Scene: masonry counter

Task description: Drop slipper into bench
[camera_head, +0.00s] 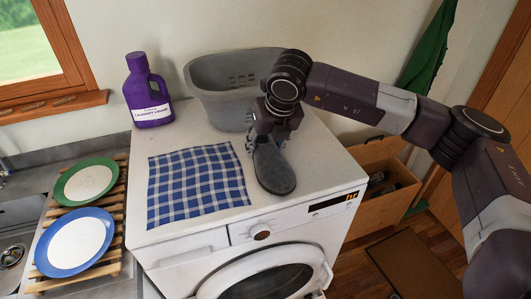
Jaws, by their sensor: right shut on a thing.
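The dark grey slipper (273,170) is at the right part of the white washing machine top (215,228), toe toward the front edge. My right gripper (268,138) comes down over the slipper's rear end and is shut on it. I cannot tell whether the slipper still touches the top. The wooden bench (378,207) stands on the floor to the right of the machine, with its box open at the top and dark items (377,183) inside. My left gripper is not in view.
A grey laundry basket (215,103) stands behind the slipper, close to my gripper. A purple detergent bottle (148,95) and a blue checked cloth (195,185) are on the machine. Plates on a wooden rack (110,255) are at left. A green cloth (430,50) hangs above the bench.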

